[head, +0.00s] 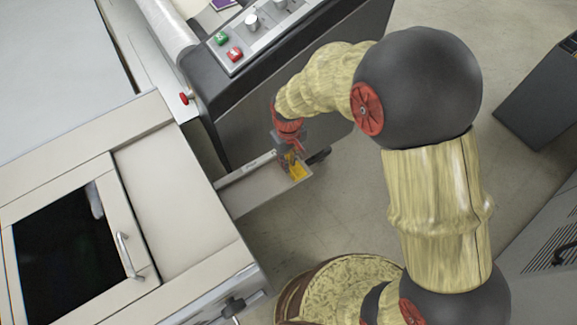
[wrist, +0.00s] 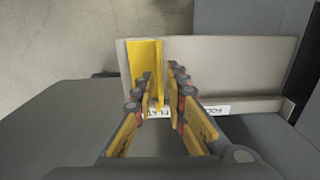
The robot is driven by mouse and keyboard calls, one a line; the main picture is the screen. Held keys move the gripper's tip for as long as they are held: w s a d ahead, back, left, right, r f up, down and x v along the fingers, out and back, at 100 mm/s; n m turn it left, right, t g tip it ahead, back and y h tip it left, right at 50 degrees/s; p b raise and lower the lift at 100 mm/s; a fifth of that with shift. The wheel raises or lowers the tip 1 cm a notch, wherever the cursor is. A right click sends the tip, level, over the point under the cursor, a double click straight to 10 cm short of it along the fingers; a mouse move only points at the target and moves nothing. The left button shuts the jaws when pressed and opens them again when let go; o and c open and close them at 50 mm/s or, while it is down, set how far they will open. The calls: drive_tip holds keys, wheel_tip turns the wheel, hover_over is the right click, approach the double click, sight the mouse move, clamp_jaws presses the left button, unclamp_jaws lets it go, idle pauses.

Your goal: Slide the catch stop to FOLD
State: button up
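The catch stop is a yellow upright plate (wrist: 144,60) at the left end of a grey tray (wrist: 235,65) in the wrist view. In the head view the stop (head: 297,170) is partly hidden by my gripper. The rail along the tray carries a FLAT label (wrist: 158,113) near the stop and a FOLD label (wrist: 216,109) to its right. My gripper (wrist: 161,76) is open around a yellow part of the stop. The left finger is close to the stop; a gap shows beside the right finger. Whether either finger touches cannot be told. The gripper also shows over the tray in the head view (head: 292,157).
The tray juts from a beige machine (head: 170,180) with a dark window and handle. A dark-sided control panel (head: 255,35) with green and red buttons stands behind my gripper. A dark cabinet (head: 545,90) is at the right. Floor (head: 350,205) is clear beyond the tray's end.

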sight(263, 188)
drive_tip(key=shift+f, duration=2.25)
clamp_jaws()
drive_tip(key=s+a, duration=0.4)
drive_tip(key=a, duration=0.1)
drive_tip(key=s+a, duration=0.2)
drive_tip(key=a, duration=0.1)
drive_tip(key=shift+a, duration=0.1)
